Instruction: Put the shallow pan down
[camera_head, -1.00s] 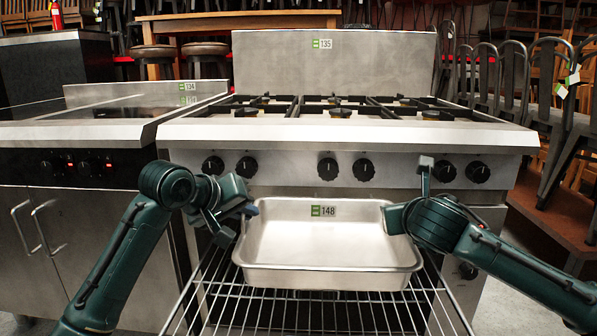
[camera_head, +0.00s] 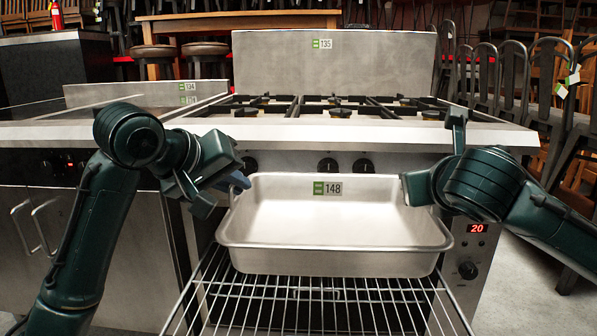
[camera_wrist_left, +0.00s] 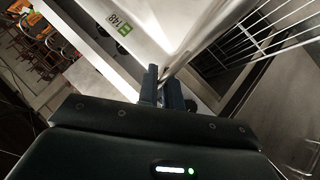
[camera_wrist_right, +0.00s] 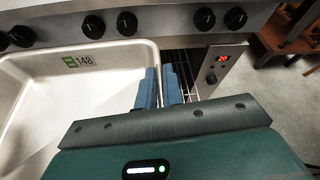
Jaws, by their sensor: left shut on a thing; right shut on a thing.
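The shallow pan (camera_head: 335,232) is a silver rectangular pan with a green and white 148 label. It is held roughly level above the wire oven rack (camera_head: 320,305), in front of the stove. My left gripper (camera_head: 238,184) is shut on its left rim. My right gripper (camera_head: 408,186) is shut on its right rim. In the left wrist view the blue fingers (camera_wrist_left: 163,88) clasp the pan's edge. In the right wrist view the fingers (camera_wrist_right: 160,85) close on the pan's right wall, with the pan (camera_wrist_right: 45,105) to the left.
The stove (camera_head: 340,130) with several black burner grates and a front row of knobs stands behind the pan. A counter unit (camera_head: 80,130) adjoins it on the left. Dark chairs (camera_head: 500,80) stand at the right. The stove top looks clear.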

